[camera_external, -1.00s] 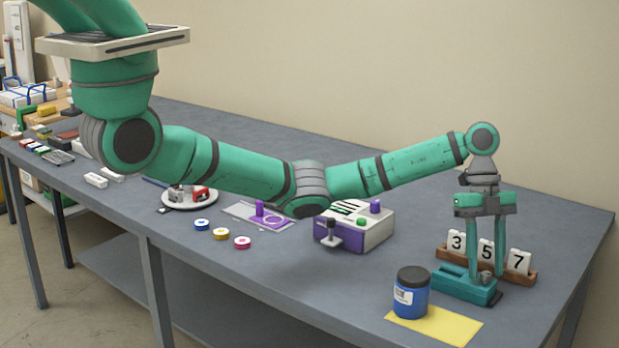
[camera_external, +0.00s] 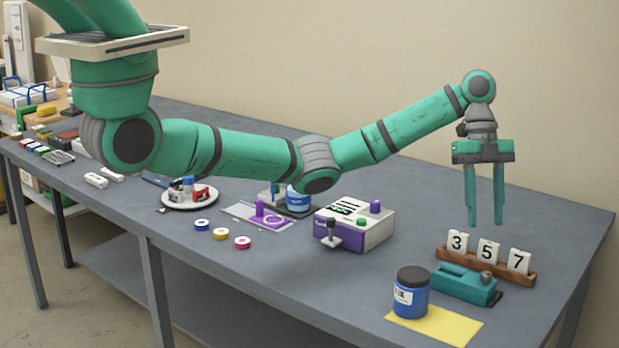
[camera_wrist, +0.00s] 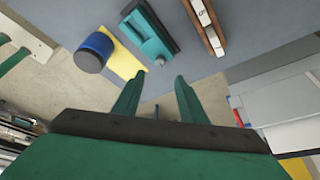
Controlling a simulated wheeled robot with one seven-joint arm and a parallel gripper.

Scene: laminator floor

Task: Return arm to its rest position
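My green arm reaches out to the right over the grey table (camera_external: 300,275). My gripper (camera_external: 485,222) hangs with its fingers pointing down, in the air above the teal block device (camera_external: 465,284) and the number rack. The two fingers are apart with nothing between them. In the wrist view my gripper (camera_wrist: 157,90) also shows spread, empty fingers. There the teal device (camera_wrist: 150,35) lies beyond the fingertips, touching neither.
A blue jar with a dark lid (camera_external: 411,293) stands on a yellow sheet (camera_external: 450,326). A wooden rack (camera_external: 525,277) holds number tiles 3, 5 and 7. A purple-and-white machine (camera_external: 355,227), coloured discs (camera_external: 221,233) and a round white plate (camera_external: 190,203) sit to the left.

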